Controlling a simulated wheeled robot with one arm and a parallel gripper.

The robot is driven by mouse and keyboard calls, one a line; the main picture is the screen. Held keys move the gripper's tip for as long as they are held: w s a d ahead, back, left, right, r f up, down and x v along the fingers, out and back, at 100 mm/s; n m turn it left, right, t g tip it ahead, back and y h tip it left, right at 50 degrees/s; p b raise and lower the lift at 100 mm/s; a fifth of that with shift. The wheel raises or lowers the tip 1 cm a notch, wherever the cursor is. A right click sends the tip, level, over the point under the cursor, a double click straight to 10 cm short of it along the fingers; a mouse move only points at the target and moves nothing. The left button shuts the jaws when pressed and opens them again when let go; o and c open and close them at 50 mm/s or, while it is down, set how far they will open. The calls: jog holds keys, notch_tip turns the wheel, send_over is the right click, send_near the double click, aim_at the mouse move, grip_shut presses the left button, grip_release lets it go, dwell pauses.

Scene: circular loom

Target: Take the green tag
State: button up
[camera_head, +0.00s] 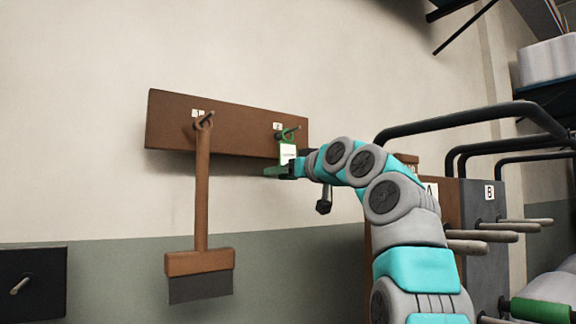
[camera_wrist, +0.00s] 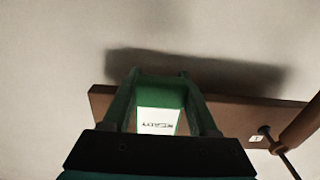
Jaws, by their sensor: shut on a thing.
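The green tag (camera_head: 287,150) has a white label and hangs at the peg marked 2 on the brown wall board, with its green loop at the peg. In the wrist view the green tag (camera_wrist: 161,92) sits between the two green fingers, its white label showing dark lettering upside down. My gripper (camera_head: 280,170) is shut on the lower part of the tag, in front of the wall. My gripper also shows in the wrist view (camera_wrist: 159,76). Whether the loop still rests on the peg is too small to tell.
A brown-handled brush (camera_head: 201,190) hangs from peg 1 on the board (camera_head: 240,130), left of the tag. A dark panel with a peg (camera_head: 32,285) is at lower left. Cabinets marked A and B, with pegs and black rails (camera_head: 470,115), stand at right. Wall space below the tag is clear.

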grip_shut()
jog(key=shift+s+d+r, duration=0.25)
jog(key=shift+s+d, duration=0.1)
jog(key=shift+s, duration=0.1)
jog(key=shift+r+b+v, duration=0.15)
jog(key=shift+b+v, duration=0.45)
jog(key=shift+v, duration=0.8)
jog(key=shift+r+b+v, duration=0.15)
jog(key=shift+b+v, duration=0.45)
jog(key=shift+v, duration=0.85)
